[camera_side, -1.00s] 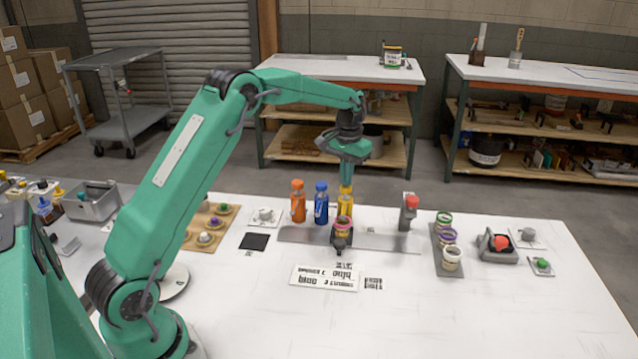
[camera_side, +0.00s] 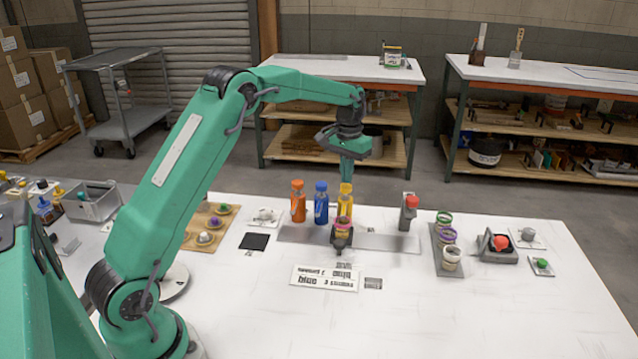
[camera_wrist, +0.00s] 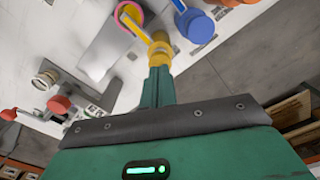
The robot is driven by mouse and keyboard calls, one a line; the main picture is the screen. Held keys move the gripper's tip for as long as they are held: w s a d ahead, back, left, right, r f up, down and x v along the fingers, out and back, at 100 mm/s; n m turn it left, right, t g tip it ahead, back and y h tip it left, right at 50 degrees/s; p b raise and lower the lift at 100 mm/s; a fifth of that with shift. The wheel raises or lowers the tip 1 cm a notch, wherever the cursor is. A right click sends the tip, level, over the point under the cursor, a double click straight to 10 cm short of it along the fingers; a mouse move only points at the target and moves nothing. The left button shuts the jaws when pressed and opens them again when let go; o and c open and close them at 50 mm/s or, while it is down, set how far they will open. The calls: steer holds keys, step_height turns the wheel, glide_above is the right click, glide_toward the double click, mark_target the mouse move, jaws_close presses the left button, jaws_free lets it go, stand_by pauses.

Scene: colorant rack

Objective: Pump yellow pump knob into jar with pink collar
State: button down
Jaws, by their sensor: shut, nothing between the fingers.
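The yellow pump bottle (camera_side: 345,205) stands in the row behind the rail, right of the blue and orange bottles. Its yellow knob (camera_wrist: 160,50) shows just beyond my fingertips in the wrist view. My gripper (camera_side: 346,180) is shut and empty, pointing down directly over the yellow knob; I cannot tell whether it touches. The jar with the pink collar (camera_side: 343,222) sits on a dark carriage in front of the yellow bottle. Its pink ring (camera_wrist: 128,14) shows by the yellow spout in the wrist view.
The blue bottle (camera_side: 321,205) and orange bottle (camera_side: 298,203) stand close on the left. A red-knobbed post (camera_side: 410,207) stands to the right at the metal rail (camera_side: 385,241).

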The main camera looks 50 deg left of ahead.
steer(key=shift+f, duration=1.45)
steer(key=shift+r, duration=1.45)
steer(key=shift+r, duration=0.1)
stand_by(0.3)
steer(key=shift+r, duration=1.95)
